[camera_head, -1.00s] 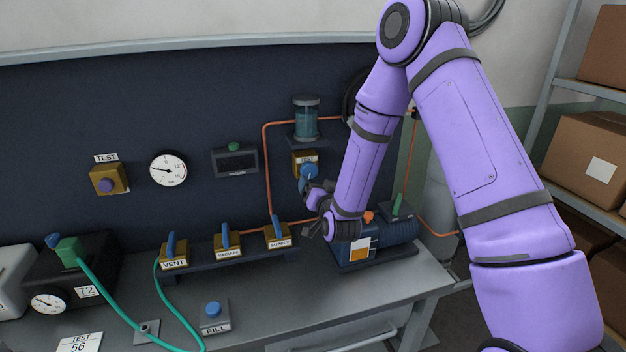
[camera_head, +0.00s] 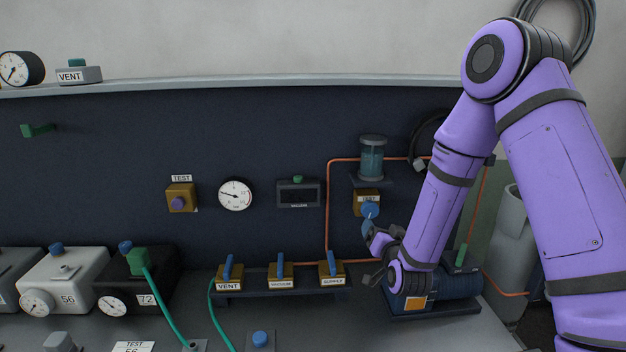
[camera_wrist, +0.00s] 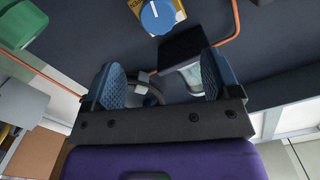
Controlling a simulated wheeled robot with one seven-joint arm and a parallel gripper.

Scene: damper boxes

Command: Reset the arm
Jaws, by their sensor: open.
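My purple arm reaches down from the right in the head view. My gripper (camera_head: 372,254) is in front of the panel, just below and close to the blue round knob (camera_head: 370,209) on its brass block. In the wrist view my gripper (camera_wrist: 160,88) is open, with two blue ribbed finger pads apart and nothing between them. The blue knob (camera_wrist: 162,16) shows beyond the fingertips at the top of that view, apart from them. The wrist partly covers the blue pump (camera_head: 440,290) on the bench.
Left of my gripper stand the SUPPLY valve (camera_head: 331,270), the VACUUM valve (camera_head: 281,272) and the VENT valve (camera_head: 229,272). A glass jar (camera_head: 372,158) and orange piping (camera_head: 328,200) are above. Boxes labelled 56 (camera_head: 75,280) and 72 (camera_head: 150,290) stand at the left.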

